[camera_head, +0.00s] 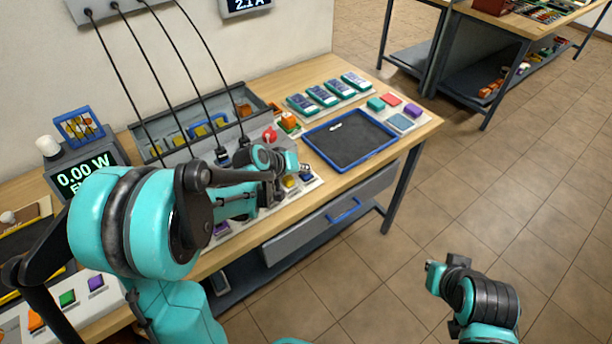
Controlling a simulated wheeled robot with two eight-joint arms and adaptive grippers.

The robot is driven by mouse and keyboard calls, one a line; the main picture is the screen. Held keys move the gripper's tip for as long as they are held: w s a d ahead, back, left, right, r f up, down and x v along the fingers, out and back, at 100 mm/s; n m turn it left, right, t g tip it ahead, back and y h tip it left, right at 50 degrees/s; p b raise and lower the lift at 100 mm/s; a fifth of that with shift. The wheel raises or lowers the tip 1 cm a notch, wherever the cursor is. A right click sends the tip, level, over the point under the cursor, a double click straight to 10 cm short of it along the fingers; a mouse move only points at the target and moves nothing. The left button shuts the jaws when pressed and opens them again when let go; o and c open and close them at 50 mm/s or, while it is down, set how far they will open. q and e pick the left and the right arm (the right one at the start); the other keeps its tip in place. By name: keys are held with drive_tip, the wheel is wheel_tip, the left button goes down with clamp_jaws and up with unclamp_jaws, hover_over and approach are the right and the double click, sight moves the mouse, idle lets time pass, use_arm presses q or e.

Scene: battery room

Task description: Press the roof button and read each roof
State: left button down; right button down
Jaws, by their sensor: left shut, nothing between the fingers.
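No button has a roof label that I can read. A panel at the lower left carries an orange button (35,320), a green button (67,298) and a purple button (96,283). A display (84,174) reads 0.00 W; its second line is mostly hidden by my left arm. My left gripper (301,171) is shut and empty, over a pale strip with coloured buttons (307,178) at the bench front; contact cannot be told. It hides part of the strip. My right arm is at the lower right over the floor; its fingers cannot be made out.
A red knob (270,134) stands behind my left gripper. A blue-rimmed tray (377,158) lies to its right, with several teal handheld devices (321,95) behind. Black cables run from a wall box to the bench. A grey drawer (330,217) is below. The right-hand floor is clear.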

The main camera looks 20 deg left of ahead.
sight(304, 176)
use_arm(q)
drive_tip(key=shift+f, duration=0.35)
idle(0.7)
drive_tip(key=shift+r, duration=0.15)
drive_tip(key=shift+r+p, duration=0.35)
drive_tip(key=shift+r, duration=0.3)
wheel_tip(304, 176, up, 5)
drive_tip(key=p, duration=0.4)
drive_tip(key=shift+r, duration=0.1)
idle(0.3)
idle(0.5)
